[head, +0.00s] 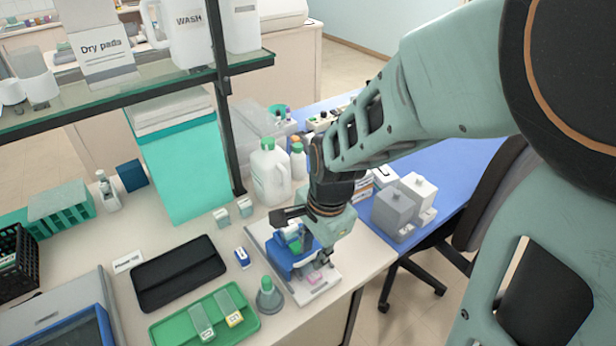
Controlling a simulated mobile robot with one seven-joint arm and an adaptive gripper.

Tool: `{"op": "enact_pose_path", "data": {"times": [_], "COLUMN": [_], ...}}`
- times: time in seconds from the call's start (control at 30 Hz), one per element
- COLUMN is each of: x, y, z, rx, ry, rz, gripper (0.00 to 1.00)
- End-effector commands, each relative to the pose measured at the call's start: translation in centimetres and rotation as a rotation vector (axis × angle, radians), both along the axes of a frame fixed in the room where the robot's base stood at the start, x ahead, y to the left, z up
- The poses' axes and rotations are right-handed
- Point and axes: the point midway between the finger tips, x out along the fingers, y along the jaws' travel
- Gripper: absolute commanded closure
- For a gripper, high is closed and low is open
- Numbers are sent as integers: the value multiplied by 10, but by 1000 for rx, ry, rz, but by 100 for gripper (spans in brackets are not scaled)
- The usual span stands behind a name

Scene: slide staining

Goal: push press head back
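The press stands near the bench's front right edge, with a pale base plate (325,288) and a blue body (279,260). Small pink pieces (314,278) show on the plate. My arm reaches in from the upper right, and my gripper (299,238) is down at the top of the press. Its dark fingers overlap the blue and green upper part, so the press head is largely hidden. I cannot tell whether the fingers touch it, or whether they are open or shut.
A green tray (176,329) with slide holders, a conical grey bottle (269,297) and a black case (178,272) lie to the left. A white jug (269,176) stands behind. Grey blocks (392,209) sit to the right. A glass shelf (120,90) overhangs the upper left.

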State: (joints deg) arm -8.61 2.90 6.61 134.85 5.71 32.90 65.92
Motion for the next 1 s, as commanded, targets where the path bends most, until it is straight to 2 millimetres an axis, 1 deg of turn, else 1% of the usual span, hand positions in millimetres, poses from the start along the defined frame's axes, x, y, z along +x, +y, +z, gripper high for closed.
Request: {"op": "enact_pose_path", "data": {"times": [0.03, 0.1, 1.0], "x": [0, -1, -10], "y": [-1, -1, -7], "z": [7, 12, 74], "rx": [1, 1, 0], "ry": [-1, -1, -2], "rz": [-1, -1, -1], "gripper": [76, 76, 76]}}
